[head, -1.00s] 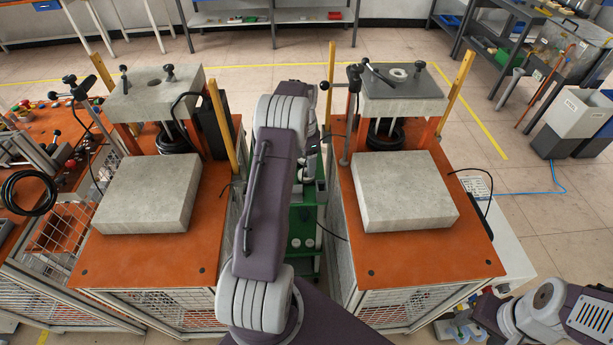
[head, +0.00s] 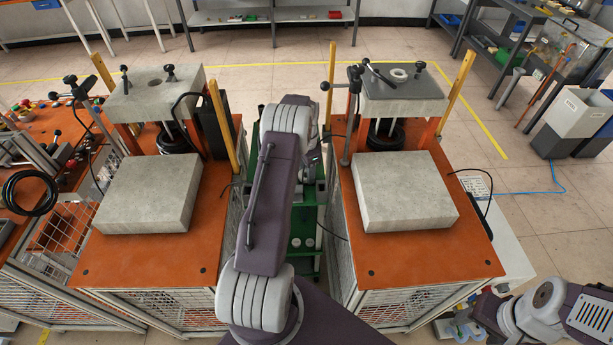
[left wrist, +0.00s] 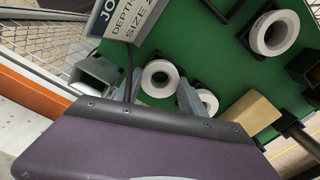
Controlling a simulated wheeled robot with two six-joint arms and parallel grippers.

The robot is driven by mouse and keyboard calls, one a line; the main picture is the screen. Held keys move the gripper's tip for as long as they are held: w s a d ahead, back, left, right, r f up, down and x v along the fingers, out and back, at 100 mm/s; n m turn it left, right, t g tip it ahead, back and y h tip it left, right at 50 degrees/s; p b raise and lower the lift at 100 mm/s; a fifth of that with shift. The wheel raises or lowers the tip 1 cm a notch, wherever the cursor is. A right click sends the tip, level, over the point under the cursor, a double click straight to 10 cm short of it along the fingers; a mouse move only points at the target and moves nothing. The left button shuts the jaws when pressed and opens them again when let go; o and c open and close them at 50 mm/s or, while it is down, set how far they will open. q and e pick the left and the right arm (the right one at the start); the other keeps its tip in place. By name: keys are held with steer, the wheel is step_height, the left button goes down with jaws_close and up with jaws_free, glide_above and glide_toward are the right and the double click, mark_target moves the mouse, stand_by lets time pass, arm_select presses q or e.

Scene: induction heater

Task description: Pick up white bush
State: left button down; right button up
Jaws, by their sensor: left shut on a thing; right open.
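In the left wrist view a white ring-shaped bush (left wrist: 160,92) stands between the two grey fingers of my left gripper (left wrist: 158,90), which is shut on it. A second white bush (left wrist: 212,98) is partly hidden behind the right finger. A third white bush (left wrist: 286,29) sits at the upper right on the green board (left wrist: 215,45). In the head view the left gripper is hidden behind my own arm. Small white bushes (head: 296,242) show on the green stand there. My right gripper is out of view; only its arm shows at the bottom right.
The green stand (head: 304,262) sits in the narrow gap between two orange-topped benches (head: 215,245) (head: 430,255) with grey blocks. A tan block (left wrist: 249,115) and a labelled sign (left wrist: 118,16) are close to the left gripper.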

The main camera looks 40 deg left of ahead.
arm_select(q)
steer(key=c, duration=2.2)
jaws_free()
step_height(320, 180, up, 12)
steer(key=shift+f, duration=0.25)
steer(key=c, duration=2.2)
jaws_free()
steer(key=s+a+b, duration=0.2)
steer(key=s+b, duration=0.2)
steer(key=s, duration=1.4)
steer(key=c, duration=2.2)
jaws_free()
step_height(320, 180, up, 8)
steer(key=p, duration=0.7)
steer(key=shift+p, duration=0.3)
steer(key=c, duration=2.2)
jaws_free()
steer(key=shift+w, duration=0.1)
